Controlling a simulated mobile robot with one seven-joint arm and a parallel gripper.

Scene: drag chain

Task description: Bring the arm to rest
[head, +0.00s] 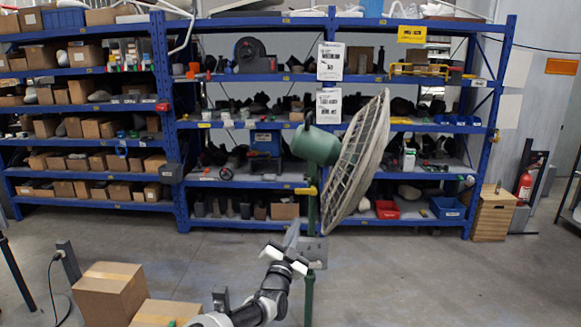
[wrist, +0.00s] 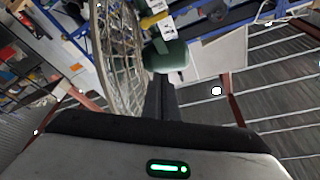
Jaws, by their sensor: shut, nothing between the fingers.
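My gripper (head: 293,228) is at the end of my raised arm, low in the middle of the head view. Its fingers point up, just in front of the green pole of a large caged fan (head: 362,160). In the wrist view my gripper (wrist: 161,80) shows as dark fingers shut together with nothing between them. The fan's green motor (wrist: 171,56) appears just beyond the fingertips, and its wire cage (wrist: 118,55) is to the left. I cannot tell whether the gripper touches the stand.
Cardboard boxes (head: 108,292) stand on the floor at lower left. Blue shelving (head: 183,222) full of boxes and parts spans the back. A wooden cabinet (head: 492,215) and a red fire extinguisher (head: 524,186) stand at right. The floor at lower right (head: 450,285) is clear.

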